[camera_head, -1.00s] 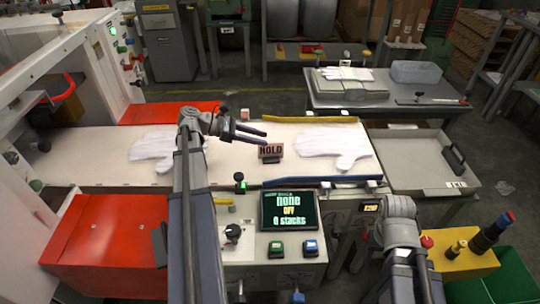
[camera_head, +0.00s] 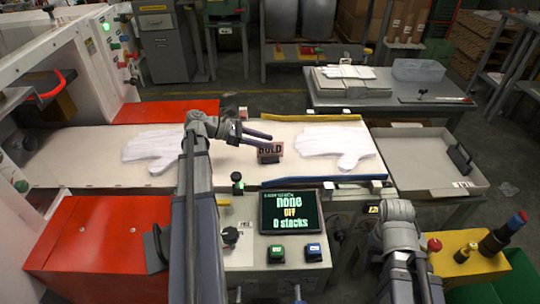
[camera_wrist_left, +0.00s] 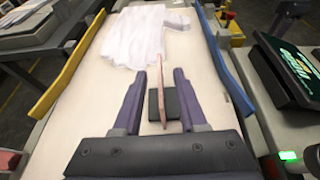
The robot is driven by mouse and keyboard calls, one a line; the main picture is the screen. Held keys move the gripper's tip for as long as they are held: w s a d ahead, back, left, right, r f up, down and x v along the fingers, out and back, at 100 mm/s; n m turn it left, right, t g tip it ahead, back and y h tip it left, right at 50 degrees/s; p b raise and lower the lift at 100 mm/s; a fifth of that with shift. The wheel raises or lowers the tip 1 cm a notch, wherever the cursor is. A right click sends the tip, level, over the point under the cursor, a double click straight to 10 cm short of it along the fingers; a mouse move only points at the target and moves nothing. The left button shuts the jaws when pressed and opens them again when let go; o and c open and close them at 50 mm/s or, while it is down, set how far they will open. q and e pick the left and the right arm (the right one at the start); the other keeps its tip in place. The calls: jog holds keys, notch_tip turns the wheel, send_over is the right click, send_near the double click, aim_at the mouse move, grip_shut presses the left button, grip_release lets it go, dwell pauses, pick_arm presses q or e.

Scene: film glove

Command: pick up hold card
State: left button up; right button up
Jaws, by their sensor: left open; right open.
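The hold card (camera_head: 270,149) stands upright in a small dark base on the white belt, in the middle of the head view. In the left wrist view the card (camera_wrist_left: 163,88) is seen edge-on, with its dark base (camera_wrist_left: 171,104) under it. My left gripper (camera_head: 269,140) is open, its fingers reaching towards the card from the left. In the left wrist view the two fingers (camera_wrist_left: 166,80) lie to either side of the card, with gaps on both sides. Whether they are down at its height is hard to tell. My right arm (camera_head: 400,240) is low at the right; its fingertips are out of frame.
White gloves lie on the belt left (camera_head: 155,148) and right (camera_head: 335,145) of the card. A yellow rail (camera_head: 310,118) and a blue rail (camera_head: 325,181) flank the belt. A control screen (camera_head: 290,212) stands in front. A grey tray (camera_head: 410,138) is at the right.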

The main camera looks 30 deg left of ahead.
aim_at(278, 155)
pick_arm(q)
jog(key=b+x, duration=0.2)
jog(key=x, duration=0.3)
jog(key=shift+f, duration=0.15)
jog(key=shift+c, duration=0.2)
grip_shut()
